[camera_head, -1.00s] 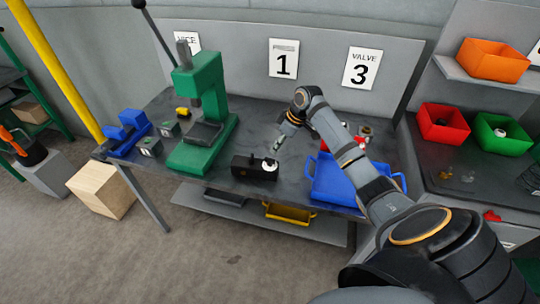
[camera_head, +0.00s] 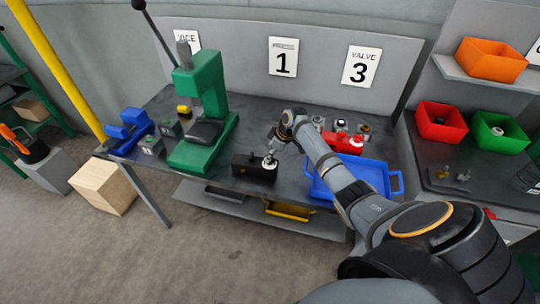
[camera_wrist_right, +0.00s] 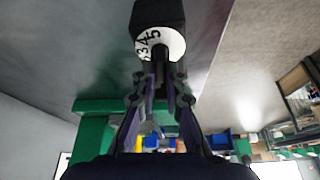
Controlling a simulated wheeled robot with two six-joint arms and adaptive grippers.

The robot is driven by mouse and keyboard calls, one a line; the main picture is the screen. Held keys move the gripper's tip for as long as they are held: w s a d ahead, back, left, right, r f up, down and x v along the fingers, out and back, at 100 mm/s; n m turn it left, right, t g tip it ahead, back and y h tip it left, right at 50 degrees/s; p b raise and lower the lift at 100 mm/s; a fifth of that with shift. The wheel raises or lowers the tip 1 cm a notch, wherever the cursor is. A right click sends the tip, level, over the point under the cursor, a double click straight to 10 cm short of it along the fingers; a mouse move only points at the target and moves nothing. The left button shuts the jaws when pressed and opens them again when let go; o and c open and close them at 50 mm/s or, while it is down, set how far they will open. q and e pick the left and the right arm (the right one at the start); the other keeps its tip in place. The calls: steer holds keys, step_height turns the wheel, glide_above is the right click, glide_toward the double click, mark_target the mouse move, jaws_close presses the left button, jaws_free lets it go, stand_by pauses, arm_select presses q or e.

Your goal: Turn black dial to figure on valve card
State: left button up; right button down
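The valve card (camera_head: 361,66) on the back panel reads 3. A black box (camera_head: 250,168) with a white numbered disc (camera_head: 269,163) stands near the bench's front edge. In the right wrist view the disc (camera_wrist_right: 172,40) shows several figures, with 5, 4 and 3 readable along its left side. The black dial (camera_wrist_right: 160,66) sticks out from the disc. My right gripper (camera_head: 271,152) is at the disc. Its fingers (camera_wrist_right: 162,75) lie on both sides of the dial. I cannot tell whether they touch it. The dial's pointer mark is not visible. My left gripper is out of view.
A green press (camera_head: 203,110) stands left of the box, beside a blue vice (camera_head: 128,131). A blue tray (camera_head: 378,176) and a red object (camera_head: 343,143) are to the right. A press card (camera_head: 283,57) reads 1. Yellow and dark bins hang below the bench.

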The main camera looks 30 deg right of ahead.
stand_by(0.3)
steer(key=shift+a+r+m+h+p, duration=0.1)
steer(key=shift+r+m+h+p, duration=0.15)
steer(key=shift+m+p, duration=0.75)
steer(key=shift+f+m+t+h+p, duration=0.1)
steer(key=shift+m+t+h+p, duration=0.35)
steer(key=shift+m+p, duration=0.65)
steer(key=m+h, duration=0.1)
steer(key=m, duration=0.2)
steer(key=shift+f, duration=0.1)
steer(key=m+h, duration=0.1)
steer(key=m, duration=0.2)
steer(key=shift+w+m+g+h, duration=0.1)
steer(key=shift+m+g+h, duration=0.15)
steer(key=shift+m+h, duration=0.15)
steer(key=c, duration=1.4)
jaws_free()
